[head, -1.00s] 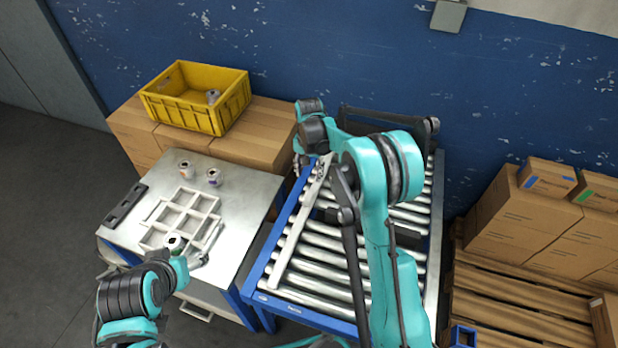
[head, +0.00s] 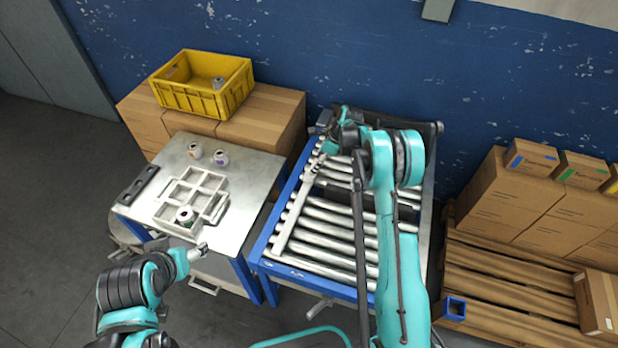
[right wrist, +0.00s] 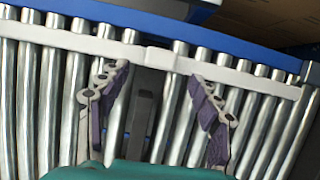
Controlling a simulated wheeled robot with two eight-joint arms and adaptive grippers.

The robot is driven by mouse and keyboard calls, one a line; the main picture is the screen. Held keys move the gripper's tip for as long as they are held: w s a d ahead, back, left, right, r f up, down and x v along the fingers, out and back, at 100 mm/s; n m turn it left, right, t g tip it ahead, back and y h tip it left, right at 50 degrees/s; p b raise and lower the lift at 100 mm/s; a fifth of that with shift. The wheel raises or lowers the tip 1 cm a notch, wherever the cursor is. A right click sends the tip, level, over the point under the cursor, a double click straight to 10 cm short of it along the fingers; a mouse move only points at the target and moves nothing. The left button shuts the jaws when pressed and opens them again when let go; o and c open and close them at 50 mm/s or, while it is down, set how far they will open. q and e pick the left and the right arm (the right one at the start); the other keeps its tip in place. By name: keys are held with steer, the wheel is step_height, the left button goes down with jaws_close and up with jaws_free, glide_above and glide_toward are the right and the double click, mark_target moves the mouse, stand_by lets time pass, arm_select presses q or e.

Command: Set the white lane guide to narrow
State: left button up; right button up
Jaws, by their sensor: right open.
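The white lane guide (head: 287,227) is a long pale bar lying across the rollers, near the left blue rail. In the right wrist view the guide (right wrist: 70,39) crosses the upper part of the picture, with a small raised part near its middle. My right gripper (right wrist: 160,76) is open, its purple-padded fingers spread below the guide with nothing held between them. In the head view the right gripper (head: 318,161) is near the guide's far end, partly covering it. My left gripper (head: 202,248) is at the steel table's front edge; its fingers are too small to read.
A steel table (head: 236,180) holds a white divided tray (head: 183,186), small cans (head: 221,157) and a dark block (head: 137,186). A yellow crate (head: 197,98) stands behind; boxes stand right.

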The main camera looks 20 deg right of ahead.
mark_target(309, 180)
steer(key=b+x, duration=0.2)
steer(key=x, duration=0.6)
steer(key=shift+d+b, duration=0.15)
steer(key=shift+b, duration=0.15)
jaws_close()
steer(key=s+d, duration=0.1)
steer(key=d, duration=0.1)
steer(key=s+d, duration=0.1)
steer(key=d, duration=0.1)
steer(key=shift+s, duration=0.35)
steer(key=shift+a, duration=0.1)
jaws_free()
